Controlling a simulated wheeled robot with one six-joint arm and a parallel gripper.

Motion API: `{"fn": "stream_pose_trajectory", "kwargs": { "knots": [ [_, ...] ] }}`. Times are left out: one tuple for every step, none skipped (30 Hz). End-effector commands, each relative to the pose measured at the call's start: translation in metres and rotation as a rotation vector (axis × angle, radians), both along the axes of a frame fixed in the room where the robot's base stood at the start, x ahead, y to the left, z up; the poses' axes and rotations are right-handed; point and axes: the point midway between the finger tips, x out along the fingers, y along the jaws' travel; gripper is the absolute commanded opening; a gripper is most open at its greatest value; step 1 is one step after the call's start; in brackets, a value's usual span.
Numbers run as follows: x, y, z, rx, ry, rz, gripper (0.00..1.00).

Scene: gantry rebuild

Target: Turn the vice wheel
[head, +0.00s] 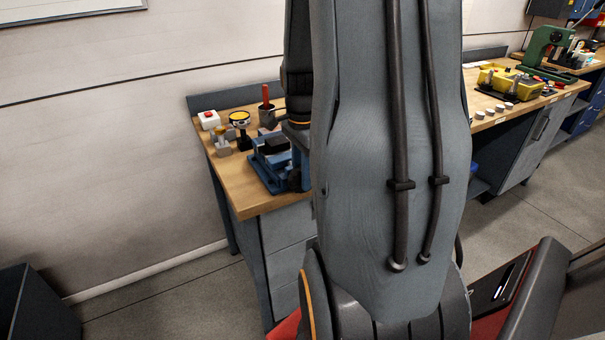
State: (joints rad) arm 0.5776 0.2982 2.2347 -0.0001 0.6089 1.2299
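A blue vice (268,167) with a dark block (276,146) at its top sits near the front edge of the left workbench. A dark rounded part (295,180) at the vice's right side may be its wheel; my arm partly covers it. The end of my arm, with an orange ring, comes down just right of the vice. My gripper (299,152) is mostly hidden behind my own arm link. Its fingers cannot be made out, and I cannot tell whether it touches the wheel.
A second bench at right holds a green press (545,50) and a yellow tray (497,78).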

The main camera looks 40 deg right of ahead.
Motion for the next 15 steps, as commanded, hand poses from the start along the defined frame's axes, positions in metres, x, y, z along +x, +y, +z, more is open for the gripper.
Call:
{"fn": "stream_pose_trajectory", "kwargs": {
  "knots": [
    [-0.0002, 0.0003, -0.0016, 0.000, 0.001, 0.000, 0.27],
    [-0.0001, 0.0002, -0.0022, 0.000, 0.000, 0.000, 0.27],
    [-0.0001, 0.0002, -0.0026, 0.000, 0.000, 0.000, 0.27],
    [-0.0001, 0.0002, -0.0028, 0.000, 0.000, 0.000, 0.27],
    [0.0000, 0.0002, -0.0028, 0.000, 0.000, 0.000, 0.27],
    [0.0000, 0.0002, -0.0027, 0.000, 0.000, 0.001, 0.27],
    [0.0000, 0.0002, -0.0027, 0.000, 0.000, 0.001, 0.27],
    [-0.0001, 0.0002, -0.0027, 0.000, 0.000, 0.001, 0.27],
    [-0.0001, 0.0002, -0.0027, 0.000, 0.000, 0.001, 0.25],
    [-0.0001, 0.0002, -0.0027, 0.000, 0.000, 0.001, 0.20],
    [-0.0001, 0.0002, -0.0026, 0.000, 0.000, 0.001, 0.15],
    [-0.0001, 0.0002, -0.0026, 0.000, 0.000, 0.001, 0.08],
    [-0.0001, 0.0002, -0.0026, 0.000, 0.000, 0.001, 0.03],
    [-0.0001, 0.0002, -0.0026, 0.000, 0.000, 0.001, 0.00],
    [-0.0001, 0.0002, -0.0025, 0.000, 0.000, 0.001, 0.00]
  ]
}}
